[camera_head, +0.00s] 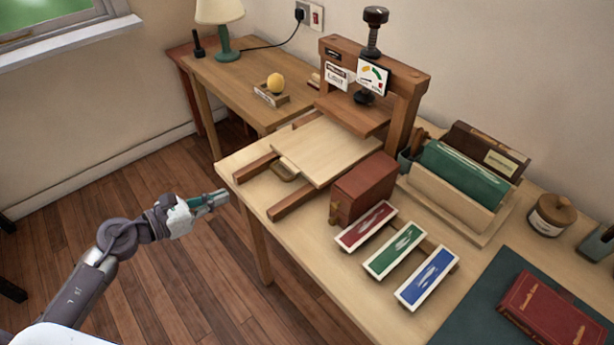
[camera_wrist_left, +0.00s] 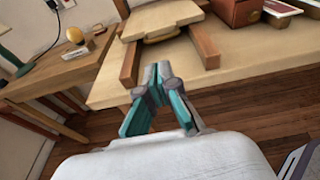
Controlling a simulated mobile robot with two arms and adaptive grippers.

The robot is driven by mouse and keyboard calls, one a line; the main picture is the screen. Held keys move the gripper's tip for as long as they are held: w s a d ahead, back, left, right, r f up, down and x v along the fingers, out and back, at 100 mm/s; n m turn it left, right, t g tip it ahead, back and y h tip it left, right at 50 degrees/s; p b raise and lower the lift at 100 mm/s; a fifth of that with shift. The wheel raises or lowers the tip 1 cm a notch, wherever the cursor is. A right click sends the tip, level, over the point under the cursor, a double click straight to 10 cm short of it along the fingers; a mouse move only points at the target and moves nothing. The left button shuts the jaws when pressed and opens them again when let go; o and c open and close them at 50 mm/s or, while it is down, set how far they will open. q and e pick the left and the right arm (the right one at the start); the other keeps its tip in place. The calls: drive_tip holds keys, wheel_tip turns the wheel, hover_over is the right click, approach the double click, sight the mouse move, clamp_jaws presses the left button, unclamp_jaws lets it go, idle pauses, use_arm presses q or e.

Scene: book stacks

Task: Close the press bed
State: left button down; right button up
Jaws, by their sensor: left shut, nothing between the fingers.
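The press (camera_head: 408,100) stands at the back of the wooden table, with a dark screw and knob on top. Its pale bed (camera_head: 325,150) sits on two wooden rails (camera_head: 290,205) and sticks out well in front of the frame. A brass-coloured handle (camera_head: 285,172) is on the bed's front edge. The bed and handle also show in the left wrist view (camera_wrist_left: 160,22). My left gripper (camera_head: 226,195) is shut and empty, off the table's front left edge and apart from the handle. In the left wrist view its fingertips (camera_wrist_left: 157,68) are together. My right gripper is not in view.
A red-brown box (camera_head: 363,188) stands right of the bed, with red, green and blue trays (camera_head: 395,248) in front. A book rack (camera_head: 455,205) and red book (camera_head: 550,308) lie further right. A side table (camera_head: 225,75) holds a lamp (camera_head: 222,25) and yellow ball (camera_head: 275,83).

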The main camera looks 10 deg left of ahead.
use_arm(q)
drive_tip(key=p, duration=0.1)
approach(275, 173)
drive_tip(key=p+x, duration=0.1)
drive_tip(key=x, duration=0.4)
drive_tip(key=shift+w+d+f, duration=0.15)
drive_tip(key=shift+w+d, duration=0.1)
drive_tip(key=shift+w, duration=0.05)
drive_tip(key=shift+x, duration=0.8)
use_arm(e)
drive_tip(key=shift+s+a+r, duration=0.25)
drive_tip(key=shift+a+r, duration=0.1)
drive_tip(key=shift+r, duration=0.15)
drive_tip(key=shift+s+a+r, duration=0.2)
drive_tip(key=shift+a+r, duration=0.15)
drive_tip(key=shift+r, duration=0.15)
